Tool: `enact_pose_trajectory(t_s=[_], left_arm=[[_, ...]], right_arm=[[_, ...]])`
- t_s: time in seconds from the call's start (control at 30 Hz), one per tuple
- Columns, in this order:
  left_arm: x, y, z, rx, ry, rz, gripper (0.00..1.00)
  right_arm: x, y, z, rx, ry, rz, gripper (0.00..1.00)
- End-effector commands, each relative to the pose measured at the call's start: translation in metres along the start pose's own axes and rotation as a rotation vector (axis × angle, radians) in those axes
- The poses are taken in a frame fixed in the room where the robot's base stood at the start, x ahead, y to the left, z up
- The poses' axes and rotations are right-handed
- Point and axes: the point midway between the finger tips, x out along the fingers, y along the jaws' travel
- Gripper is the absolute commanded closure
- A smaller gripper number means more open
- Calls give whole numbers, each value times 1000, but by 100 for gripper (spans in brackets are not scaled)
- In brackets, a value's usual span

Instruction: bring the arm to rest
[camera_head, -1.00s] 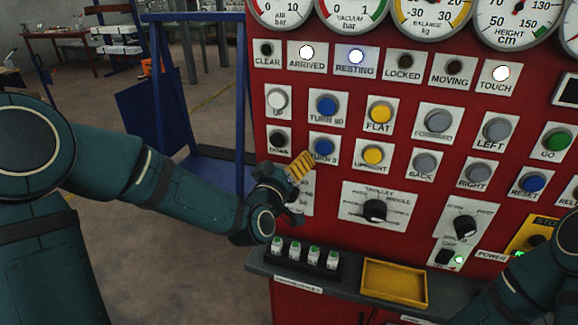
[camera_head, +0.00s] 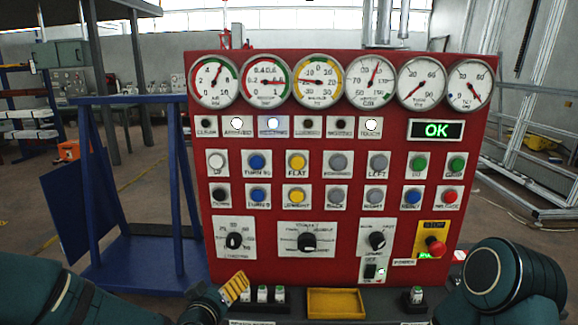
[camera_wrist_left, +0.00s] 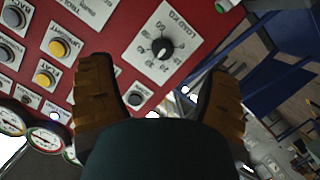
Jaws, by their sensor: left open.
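The red control panel (camera_head: 330,265) stands upright in front of me with gauges, lamps, buttons and dials. The ARRIVED lamp (camera_head: 237,123), RESTING lamp (camera_head: 272,123) and TOUCH lamp (camera_head: 371,124) are lit. The display (camera_head: 436,130) reads OK in green. My left gripper (camera_head: 235,288) is low at the panel's bottom left, partly cut off by the picture edge. In the left wrist view its two yellow-brown fingers (camera_wrist_left: 158,68) are apart with nothing between them, facing the load dial (camera_wrist_left: 162,48). My right arm (camera_head: 500,280) shows at lower right; its gripper is not visible.
A red stop button (camera_head: 434,246) sits at the panel's lower right. A blue frame (camera_head: 130,240) stands left of the panel. Open floor lies further left.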

Motion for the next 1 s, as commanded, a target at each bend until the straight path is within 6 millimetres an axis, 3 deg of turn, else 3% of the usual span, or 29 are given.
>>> enact_pose_trajectory(t_s=[0.03, 0.17, 0.3, 0.4, 0.5, 0.7, 1.0], left_arm=[[0, -9, 32, -1, -90, -18, 22], [-11, -34, 112, 3, -338, -69, 22], [-44, -61, 199, 11, -626, -128, 22], [-75, -78, 249, 19, -812, -169, 22], [-106, -90, 283, 26, -962, -203, 22], [-139, -103, 312, 34, -1109, -239, 22], [-141, -104, 314, 35, -1119, -242, 22]], right_arm=[[1, 0, -1, 0, 2, 0, 100], [1, 0, -1, 0, 2, 0, 100], [1, 0, 0, 0, 1, 0, 100], [1, 0, 0, 0, 1, 0, 100], [1, 0, -1, 0, 1, 0, 100], [1, 0, 0, 0, 1, 0, 100], [1, 0, 0, 0, 1, 0, 100]])
